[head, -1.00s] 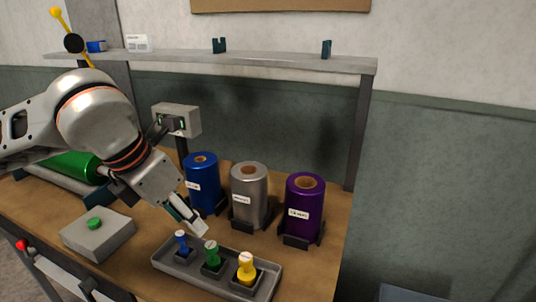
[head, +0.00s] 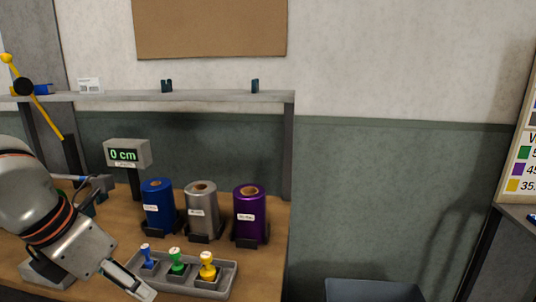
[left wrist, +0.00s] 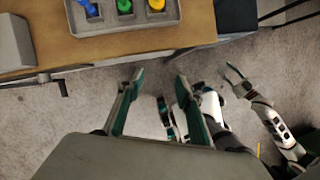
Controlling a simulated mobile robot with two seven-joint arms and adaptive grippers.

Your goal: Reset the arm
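My left arm enters the head view at the lower left. Its gripper (head: 138,284) points down and to the right, just in front of the grey tray (head: 224,284). In the left wrist view, the left gripper (left wrist: 159,76) has its two fingers wide apart with nothing between them; the floor shows beyond. My right gripper (left wrist: 234,75) shows small at the right of the left wrist view, away from the table, with its fingers seemingly apart and empty. It is out of the head view.
The tray holds a blue (head: 147,257), a green (head: 176,262) and a yellow peg-like piece (head: 207,266). Blue (head: 158,207), silver (head: 202,212) and purple (head: 249,216) rolls stand behind. A display (head: 127,153) reads "0 cm". A dark bin (head: 385,291) is right of the table.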

